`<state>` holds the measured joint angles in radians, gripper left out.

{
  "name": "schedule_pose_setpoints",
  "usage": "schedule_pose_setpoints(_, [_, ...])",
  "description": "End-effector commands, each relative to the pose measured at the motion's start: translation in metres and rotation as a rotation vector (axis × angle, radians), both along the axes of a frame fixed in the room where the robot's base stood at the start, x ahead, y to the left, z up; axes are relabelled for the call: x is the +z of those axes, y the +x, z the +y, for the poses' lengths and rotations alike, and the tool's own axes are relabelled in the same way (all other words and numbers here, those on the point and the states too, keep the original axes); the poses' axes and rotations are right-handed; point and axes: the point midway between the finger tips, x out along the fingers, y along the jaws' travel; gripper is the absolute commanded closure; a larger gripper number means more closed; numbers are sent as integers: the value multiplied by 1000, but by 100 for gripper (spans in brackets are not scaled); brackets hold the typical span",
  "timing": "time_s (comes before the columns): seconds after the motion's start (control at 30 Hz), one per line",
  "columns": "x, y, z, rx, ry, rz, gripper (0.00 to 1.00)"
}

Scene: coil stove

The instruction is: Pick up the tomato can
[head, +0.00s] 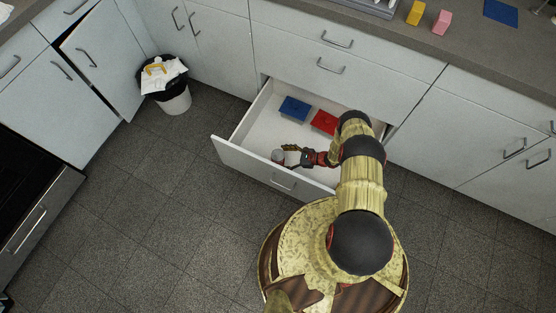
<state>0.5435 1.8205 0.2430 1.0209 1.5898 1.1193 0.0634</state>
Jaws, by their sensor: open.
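A small can (278,156) with a pale grey top stands inside the open drawer, close to its front panel. It is the only can in view; its label is too small to read. My gripper (292,154) is low in the drawer, just right of the can, with its fingers pointing left towards it. The fingers are open, and the can does not look held. I cannot tell whether a finger touches the can.
The pulled-out drawer (228,152) also holds a blue item (294,108) and a red item (324,122) towards its back. A bin (176,103) stands to the left. Sponges (416,13) lie on the counter (480,50). The floor on the left is clear.

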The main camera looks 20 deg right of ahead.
Motion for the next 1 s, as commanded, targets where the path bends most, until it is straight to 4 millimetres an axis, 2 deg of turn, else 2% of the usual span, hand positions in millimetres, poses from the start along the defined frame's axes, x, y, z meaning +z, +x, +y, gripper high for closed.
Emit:
schedule_pose_setpoints(0.03, [-6,5,8,4,0,1,25])
schedule_pose_setpoints(0.2, [-13,15,22,3,0,0,25])
schedule_pose_setpoints(0.5, [-13,18,24,1,0,0,25])
schedule_pose_setpoints(1.0, [-13,17,24,1,0,0,54])
